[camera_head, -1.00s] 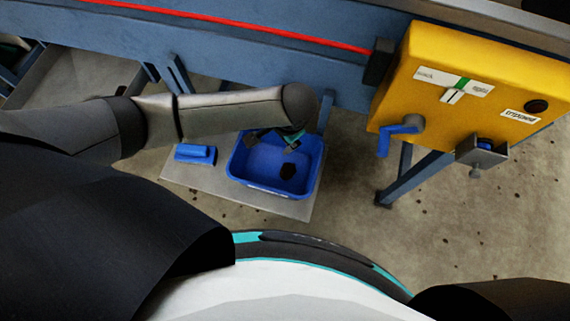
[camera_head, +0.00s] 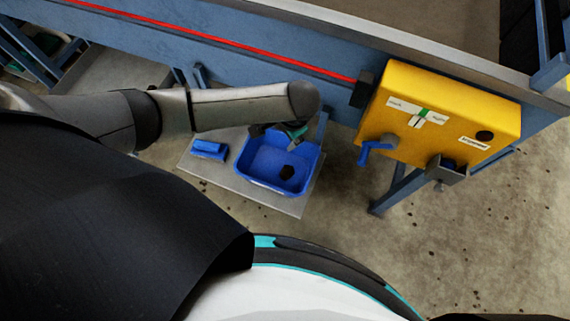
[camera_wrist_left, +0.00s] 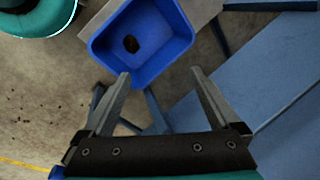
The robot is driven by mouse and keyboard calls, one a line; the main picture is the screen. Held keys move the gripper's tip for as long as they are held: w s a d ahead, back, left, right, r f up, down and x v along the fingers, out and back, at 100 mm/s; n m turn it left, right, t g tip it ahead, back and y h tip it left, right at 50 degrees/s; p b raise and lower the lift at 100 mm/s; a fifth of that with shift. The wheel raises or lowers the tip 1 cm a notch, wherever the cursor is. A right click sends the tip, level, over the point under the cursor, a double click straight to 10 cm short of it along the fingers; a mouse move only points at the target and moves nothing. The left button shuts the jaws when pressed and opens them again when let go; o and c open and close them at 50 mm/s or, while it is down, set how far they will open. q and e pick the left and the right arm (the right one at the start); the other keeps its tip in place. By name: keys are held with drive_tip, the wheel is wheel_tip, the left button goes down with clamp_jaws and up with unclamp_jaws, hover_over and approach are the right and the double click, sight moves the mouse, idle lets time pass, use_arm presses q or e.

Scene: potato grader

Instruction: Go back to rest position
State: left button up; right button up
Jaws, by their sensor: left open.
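My left gripper (camera_head: 294,137) hangs over the back edge of a blue bin (camera_head: 246,164), partly hidden by my forearm in the head view. In the left wrist view its two fingers (camera_wrist_left: 160,73) are spread apart with nothing between them. The blue bin (camera_wrist_left: 185,35) lies beyond the fingertips there, with one dark lump (camera_wrist_left: 131,44) on its floor. The lump also shows in the head view (camera_head: 287,172). My right gripper is in neither view.
The bin stands on a grey plate (camera_head: 262,202) beside a small blue object (camera_head: 208,149). Behind runs a blue conveyor frame (camera_head: 240,62) with a red line. A yellow control box (camera_head: 440,112) with a blue handle (camera_head: 374,150) is at the right. Bare floor lies in front.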

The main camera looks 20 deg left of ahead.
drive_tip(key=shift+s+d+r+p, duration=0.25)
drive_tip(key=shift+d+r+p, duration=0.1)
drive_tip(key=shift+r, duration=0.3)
